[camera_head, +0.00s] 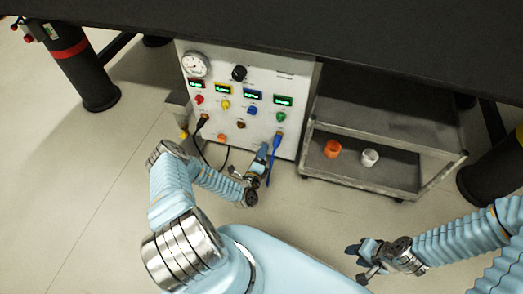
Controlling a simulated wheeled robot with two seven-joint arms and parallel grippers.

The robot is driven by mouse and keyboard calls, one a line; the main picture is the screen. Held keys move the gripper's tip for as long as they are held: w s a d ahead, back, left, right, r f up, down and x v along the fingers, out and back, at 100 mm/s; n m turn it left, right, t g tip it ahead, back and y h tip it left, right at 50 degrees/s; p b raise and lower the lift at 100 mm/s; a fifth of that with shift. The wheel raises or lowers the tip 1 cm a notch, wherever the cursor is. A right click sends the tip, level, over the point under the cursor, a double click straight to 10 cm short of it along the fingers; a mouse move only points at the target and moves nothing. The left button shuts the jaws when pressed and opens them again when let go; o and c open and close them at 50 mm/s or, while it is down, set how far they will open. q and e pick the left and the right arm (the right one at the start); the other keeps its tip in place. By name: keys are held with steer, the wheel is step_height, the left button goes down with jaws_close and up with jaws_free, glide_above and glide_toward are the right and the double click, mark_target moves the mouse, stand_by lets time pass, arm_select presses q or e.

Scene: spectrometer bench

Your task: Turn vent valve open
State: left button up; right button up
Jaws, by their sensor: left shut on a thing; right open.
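The instrument panel (262,110) stands under the dark bench, with a gauge (195,64), a black knob (239,73), several lit displays and coloured knobs. I cannot tell which part is the vent valve. My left gripper (262,152) is at the panel's lower right edge, beside the blue cable (276,150). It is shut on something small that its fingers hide. My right gripper (360,256) is open and empty above the floor, well away from the panel at the lower right.
A black cable (205,152) hangs from the panel's lower left. A grey cart (385,175) stands to the right, with an orange cup (332,149) and a white cup (370,157) on it. The bench top (330,28) overhangs the panel. Open floor lies in front.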

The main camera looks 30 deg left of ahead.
arm_select(q)
steer(key=shift+m+p, duration=0.65)
steer(key=shift+m, duration=0.95)
arm_select(e)
steer(key=shift+s+a+r, duration=0.1)
steer(key=shift+a+r, duration=0.1)
steer(key=shift+r, duration=0.6)
arm_select(q)
steer(key=shift+f, duration=0.1)
steer(key=o, duration=1)
steer(key=shift+o, duration=0.2)
steer(key=shift+s, duration=0.15)
